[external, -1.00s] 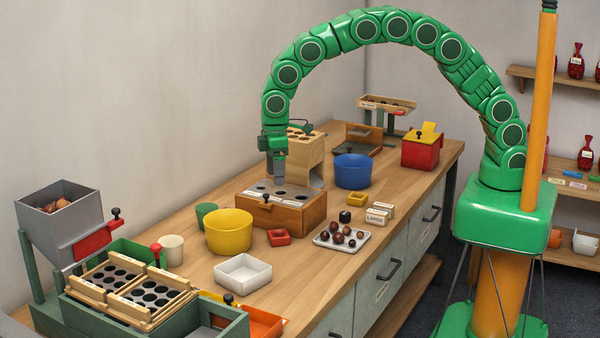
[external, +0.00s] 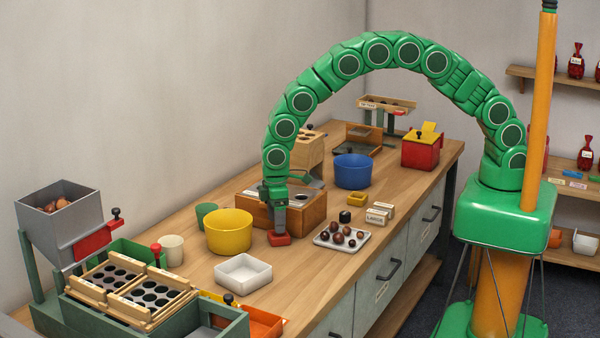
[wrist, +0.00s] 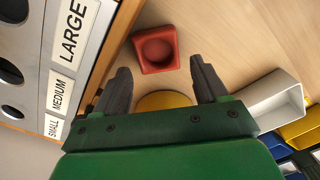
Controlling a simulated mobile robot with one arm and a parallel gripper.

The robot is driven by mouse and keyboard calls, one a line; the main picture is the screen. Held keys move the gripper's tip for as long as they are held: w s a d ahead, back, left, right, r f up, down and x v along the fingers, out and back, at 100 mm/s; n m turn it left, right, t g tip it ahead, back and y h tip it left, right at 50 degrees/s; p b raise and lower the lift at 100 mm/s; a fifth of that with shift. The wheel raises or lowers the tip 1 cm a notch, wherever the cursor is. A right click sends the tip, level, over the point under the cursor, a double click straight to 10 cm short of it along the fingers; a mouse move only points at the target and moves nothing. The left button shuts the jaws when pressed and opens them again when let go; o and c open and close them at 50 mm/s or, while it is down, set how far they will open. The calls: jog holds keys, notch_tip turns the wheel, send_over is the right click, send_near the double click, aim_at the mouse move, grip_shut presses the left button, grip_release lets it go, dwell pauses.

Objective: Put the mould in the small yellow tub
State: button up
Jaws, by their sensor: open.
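The red square mould (external: 280,240) with a round hollow lies on the table in front of the wooden sizing box. In the wrist view, the mould (wrist: 155,48) is just beyond my fingertips. My gripper (external: 279,231) points down over the mould and partly hides it. In the wrist view, my gripper (wrist: 161,68) is open, with nothing between its fingers. The round yellow tub (external: 229,233) stands upright to the left of my gripper. A yellow round edge (wrist: 165,100), probably this tub, shows low between the fingers. A small yellow square piece (external: 357,199) lies further right.
The wooden sizing box (external: 312,212) stands close behind my gripper. A white tray (external: 243,270) is at front left, and a tray of chestnuts (external: 322,243) to the right. A green cup (external: 205,212) is by the tub. A blue tub (external: 353,172) stands further back.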

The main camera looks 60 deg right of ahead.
aim_at(279, 237)
notch_tip(279, 237, down, 4)
jog(key=shift+d+f, duration=0.1)
jog(key=shift+f, duration=0.05)
jog(key=shift+w, duration=0.1)
jog(key=c, duration=0.9)
jog(key=shift+c, duration=0.2)
